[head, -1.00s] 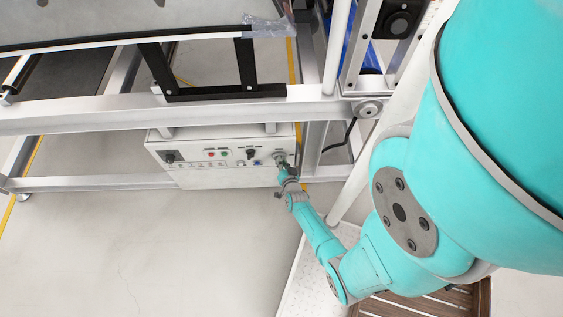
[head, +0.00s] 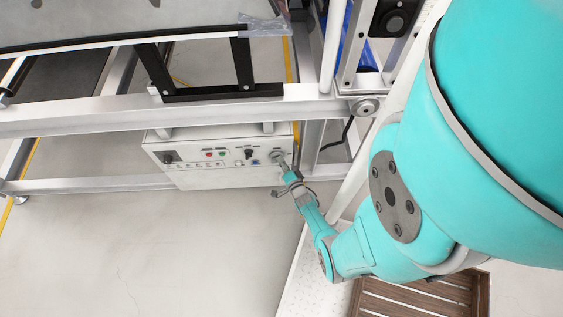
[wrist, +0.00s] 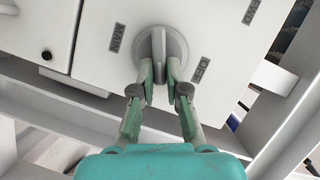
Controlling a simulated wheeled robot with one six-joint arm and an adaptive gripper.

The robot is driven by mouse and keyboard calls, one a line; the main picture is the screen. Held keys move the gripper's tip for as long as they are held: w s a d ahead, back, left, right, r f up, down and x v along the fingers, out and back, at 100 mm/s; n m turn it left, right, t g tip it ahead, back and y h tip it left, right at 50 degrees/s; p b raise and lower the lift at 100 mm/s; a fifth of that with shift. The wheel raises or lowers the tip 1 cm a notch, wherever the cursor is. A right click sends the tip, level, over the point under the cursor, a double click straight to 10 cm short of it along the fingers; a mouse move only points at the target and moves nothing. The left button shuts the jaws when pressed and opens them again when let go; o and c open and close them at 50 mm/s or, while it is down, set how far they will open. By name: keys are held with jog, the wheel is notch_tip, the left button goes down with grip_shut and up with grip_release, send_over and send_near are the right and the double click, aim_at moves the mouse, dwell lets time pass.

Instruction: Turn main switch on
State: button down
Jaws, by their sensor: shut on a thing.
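The main switch (wrist: 158,42) is a round grey rotary knob with a raised grip bar, on a white panel in the wrist view. The bar stands nearly upright in that picture. A "MAIN" label (wrist: 117,38) lies to its left and an "OFF" label (wrist: 200,70) to its lower right. My gripper (wrist: 160,72) has one finger on each side of the bar's lower part and is shut on it. In the head view my gripper (head: 284,168) reaches the right end of the control box (head: 215,178), partly hiding the knob.
The control box hangs under a silver frame rail (head: 200,116), close above my gripper. A frame post (head: 312,147) stands just right of the box. Other buttons and a black knob (head: 249,153) are on the panel. Floor in front is clear.

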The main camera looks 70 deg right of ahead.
jog(key=shift+s+d+f+m+t+h, duration=0.1)
jog(key=shift+f+m+t+h, duration=0.2)
jog(key=shift+m, duration=0.45)
jog(key=shift+f+m+t, duration=0.1)
jog(key=shift+m+t, duration=0.3)
jog(key=shift+m, duration=0.95)
jog(key=c, duration=1.2)
grip_release()
jog(key=shift+r, duration=0.1)
jog(key=shift+r, duration=4.9)
